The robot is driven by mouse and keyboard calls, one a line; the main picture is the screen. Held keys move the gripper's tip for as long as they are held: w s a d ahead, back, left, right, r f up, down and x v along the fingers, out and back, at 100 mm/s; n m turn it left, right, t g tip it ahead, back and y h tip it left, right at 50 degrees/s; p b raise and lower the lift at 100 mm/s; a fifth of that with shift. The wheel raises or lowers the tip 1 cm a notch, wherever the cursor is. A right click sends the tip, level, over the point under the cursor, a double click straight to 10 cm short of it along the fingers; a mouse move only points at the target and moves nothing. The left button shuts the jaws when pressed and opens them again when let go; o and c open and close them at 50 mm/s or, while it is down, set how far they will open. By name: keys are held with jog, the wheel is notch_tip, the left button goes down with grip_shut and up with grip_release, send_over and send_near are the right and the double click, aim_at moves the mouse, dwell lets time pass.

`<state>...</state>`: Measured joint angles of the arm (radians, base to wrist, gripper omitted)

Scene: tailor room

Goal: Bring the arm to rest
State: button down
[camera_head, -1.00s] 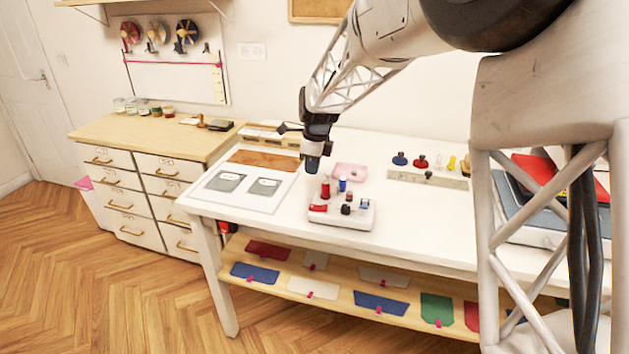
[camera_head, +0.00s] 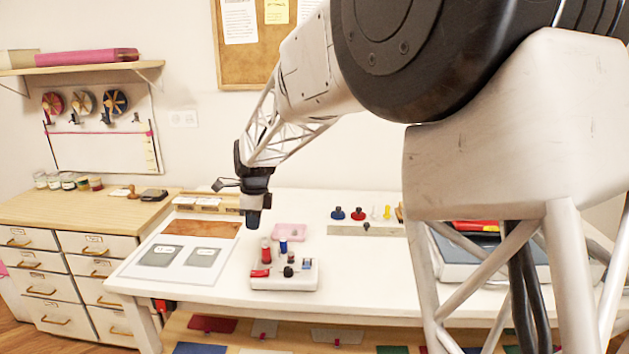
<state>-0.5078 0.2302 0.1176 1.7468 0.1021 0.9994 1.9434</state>
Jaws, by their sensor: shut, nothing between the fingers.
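My gripper (camera_head: 252,219) hangs from my arm above the white work table (camera_head: 350,274), pointing down. It is shut with nothing in it. It is over the area between a white board with two grey patches (camera_head: 203,258) on the left and a white tray (camera_head: 300,282) on the right, and looks apart from both. My arm reaches from the upper right across the view and hides part of the wall and table.
The tray holds several small red, blue and black items. A pink pad (camera_head: 289,231) lies behind it. A rack with coloured knobs (camera_head: 362,230) stands farther right. A wooden drawer cabinet (camera_head: 95,207) stands left. Below the tabletop is a shelf with coloured pieces (camera_head: 262,329).

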jog(key=s+d+r+n, duration=0.3)
jog(key=s+d, duration=0.3)
jog(key=d, duration=0.3)
jog(key=s+d+r+n+t, duration=0.1)
jog(key=s+d+r+n, duration=0.1)
jog(key=s+d, duration=0.45)
jog(key=s+d+r+n, duration=0.3)
jog(key=s+d, duration=0.1)
jog(key=d, duration=0.7)
jog(key=s+d+f+n, duration=0.1)
jog(key=s+d+n, duration=0.2)
jog(key=s+d, duration=0.2)
jog(key=s+d+f+n+t, duration=0.1)
jog(key=s+d+f+n, duration=0.1)
jog(key=s, duration=0.9)
jog(key=s+d+f+n+h, duration=0.1)
jog(key=s+d+f+n, duration=0.1)
jog(key=s+d, duration=0.5)
jog(key=shift+s+d+n+t, duration=0.35)
jog(key=shift+s+n, duration=0.25)
jog(key=shift+n, duration=0.3)
